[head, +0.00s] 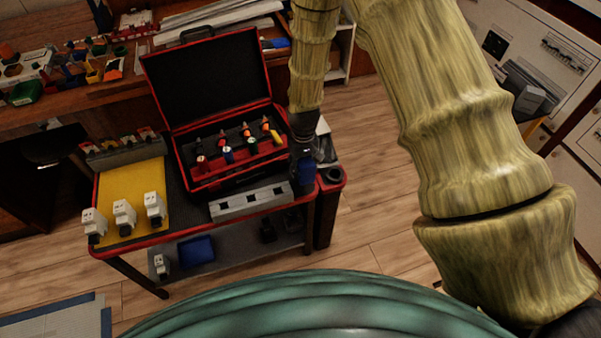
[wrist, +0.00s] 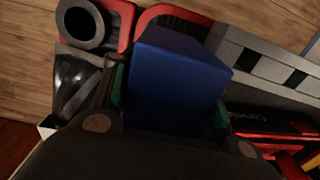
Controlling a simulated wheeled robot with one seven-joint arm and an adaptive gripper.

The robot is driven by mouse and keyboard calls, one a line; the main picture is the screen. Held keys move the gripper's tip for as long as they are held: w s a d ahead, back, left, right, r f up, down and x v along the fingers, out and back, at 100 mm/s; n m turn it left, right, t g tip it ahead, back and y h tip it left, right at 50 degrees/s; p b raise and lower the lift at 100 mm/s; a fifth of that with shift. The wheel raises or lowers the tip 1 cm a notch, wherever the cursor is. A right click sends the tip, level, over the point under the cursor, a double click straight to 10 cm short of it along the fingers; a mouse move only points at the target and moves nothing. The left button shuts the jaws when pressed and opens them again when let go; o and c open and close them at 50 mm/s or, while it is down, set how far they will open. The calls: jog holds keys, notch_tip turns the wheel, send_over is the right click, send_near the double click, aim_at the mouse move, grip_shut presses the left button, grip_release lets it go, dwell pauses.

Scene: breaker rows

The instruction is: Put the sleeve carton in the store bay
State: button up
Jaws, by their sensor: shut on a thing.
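A plain blue box, which I take to be the sleeve carton (wrist: 175,75), fills the space between my fingers in the wrist view. My gripper (head: 304,155) is shut on it, one finger on each side. Whether the carton touches the cart top cannot be told. No place is clearly marked as the store bay. A grey block with square recesses (head: 250,201) lies left of the carton, also seen in the wrist view (wrist: 268,66).
An open black and red case (head: 215,110) with coloured tools stands left of my gripper. White breakers (head: 124,216) stand on a yellow mat (head: 130,185). A black ring holder (head: 333,175) is at the cart's right corner. A blue bin (head: 196,250) sits on the lower shelf.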

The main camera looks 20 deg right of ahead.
jog(key=shift+f, duration=2.1)
jog(key=o, duration=0.8)
jog(key=shift+f, duration=0.1)
